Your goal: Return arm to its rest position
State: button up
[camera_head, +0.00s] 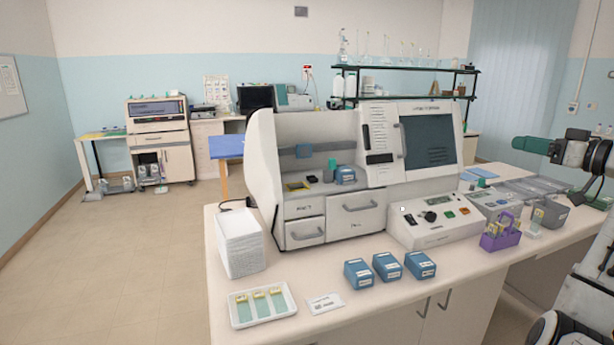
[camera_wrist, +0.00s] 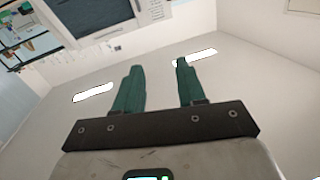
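My gripper (camera_head: 519,143) is at the right edge of the head view, raised above the bench, with its green fingers pointing left. In the wrist view my gripper (camera_wrist: 159,66) has its two green fingers apart with nothing between them. Behind them are the pale ceiling and its bright lights, with the room tilted in the upper left corner. Part of my arm (camera_head: 590,155) shows at the right edge of the head view; the rest of it is cut off.
The bench (camera_head: 300,332) holds a large staining machine (camera_head: 430,185), several blue boxes (camera_head: 387,266), a white slide tray (camera_head: 234,312) and a purple rack (camera_head: 495,241). A glassware shelf (camera_head: 400,69) stands behind. The air around my gripper looks clear; the floor at left is free.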

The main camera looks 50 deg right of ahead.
jog(key=w+a+f+g+y+b, duration=0.1)
jog(key=w+a+f+y, duration=0.1)
jog(key=w+a+f, duration=0.6)
jog(key=w+a+f+g+y+b, duration=0.15)
jog(key=w+f, duration=0.45)
jog(key=f, duration=0.6)
jog(key=w+a+f+g+y+b, duration=0.1)
jog(key=w+a+f+g+y, duration=0.1)
jog(key=w+a+f, duration=0.65)
jog(key=w+a+f+g+y+b, duration=0.15)
jog(key=a+f+g, duration=0.25)
jog(key=a+f, duration=1.15)
jog(key=s+a+f+n+g+b, duration=0.3)
jog(key=s+a+f+g, duration=0.35)
jog(key=a+f, duration=0.8)
jog(key=s+a+f+n+b, duration=0.1)
jog(key=s+a, duration=0.4)
jog(key=s, duration=0.6)
jog(key=shift+a+f+n+g+h+b, duration=0.3)
jog(key=shift+f+h+b, duration=0.1)
jog(key=shift+f, duration=0.5)
